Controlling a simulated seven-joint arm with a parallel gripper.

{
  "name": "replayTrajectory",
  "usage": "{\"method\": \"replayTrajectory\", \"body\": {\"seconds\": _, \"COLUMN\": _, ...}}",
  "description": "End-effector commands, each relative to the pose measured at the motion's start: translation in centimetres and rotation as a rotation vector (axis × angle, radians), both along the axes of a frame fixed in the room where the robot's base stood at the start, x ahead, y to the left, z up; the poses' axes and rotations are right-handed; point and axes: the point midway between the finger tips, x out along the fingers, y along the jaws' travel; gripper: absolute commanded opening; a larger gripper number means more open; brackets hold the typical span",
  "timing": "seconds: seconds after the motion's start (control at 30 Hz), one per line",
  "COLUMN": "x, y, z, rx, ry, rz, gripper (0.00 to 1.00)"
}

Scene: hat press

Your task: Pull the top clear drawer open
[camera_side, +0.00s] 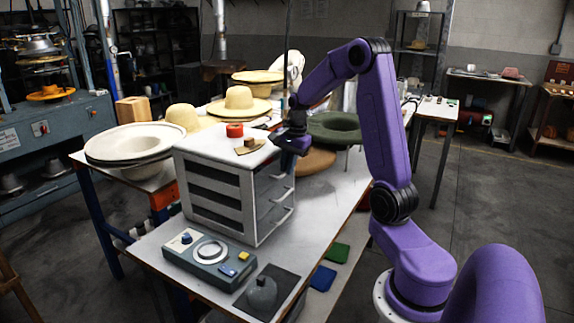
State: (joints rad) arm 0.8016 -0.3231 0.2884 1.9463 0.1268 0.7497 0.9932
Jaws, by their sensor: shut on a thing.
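The drawer cabinet (214,188) is a white-grey box on the table, with dark slots in its near side. Its clear drawers (274,190) face right, and pale handle bars stick out from the lower ones. My gripper (292,146) is at the top right edge of the cabinet, at the height of the top drawer. It is shut on what looks like the top drawer's handle. The fingers and that handle are small and mostly hidden behind my wrist. I cannot tell how far the top drawer is out.
Straw hats (240,101) and a green hat (333,127) stand behind. The table right of the cabinet is mostly clear.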

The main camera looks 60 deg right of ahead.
Motion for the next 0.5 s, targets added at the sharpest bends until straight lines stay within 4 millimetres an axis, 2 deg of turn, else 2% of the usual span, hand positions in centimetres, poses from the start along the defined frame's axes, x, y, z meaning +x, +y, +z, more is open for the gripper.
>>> {"method": "replayTrajectory", "body": {"seconds": 0.17, "x": -2.0, "y": -0.1, "z": 0.2, "rx": -0.001, "ry": -0.004, "rz": -0.003, "gripper": 0.0}}
{"method": "replayTrajectory", "body": {"seconds": 0.5, "x": -9.8, "y": -0.1, "z": 0.2, "rx": -0.004, "ry": -0.006, "rz": -0.007, "gripper": 0.0}}
